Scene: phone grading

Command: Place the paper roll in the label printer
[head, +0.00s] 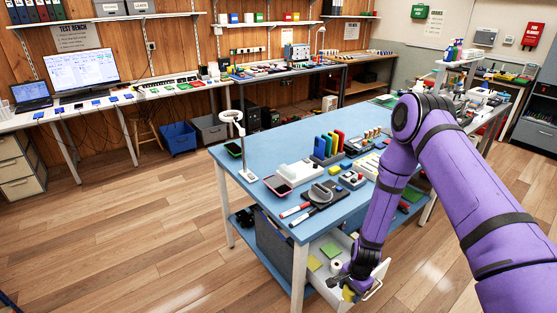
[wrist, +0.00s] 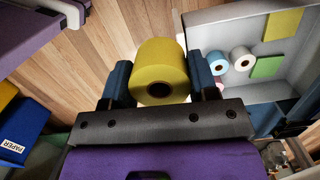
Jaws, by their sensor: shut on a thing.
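A yellow paper roll (wrist: 160,62) sits between the two blue fingers of my gripper (wrist: 160,80) in the wrist view, its dark core hole facing the camera. The gripper is shut on the roll. In the head view, my gripper (head: 345,285) is low, at the open white drawer (head: 372,285) under the blue table, and only a bit of the yellow roll (head: 348,294) shows. I cannot tell for certain which thing is the label printer.
The drawer (wrist: 228,25) also holds a blue roll (wrist: 217,63), a white roll (wrist: 242,58) and yellow and green pads. The blue table (head: 262,140) above is crowded with phones, tools and upright coloured items. Wood floor (head: 150,230) is free to the left.

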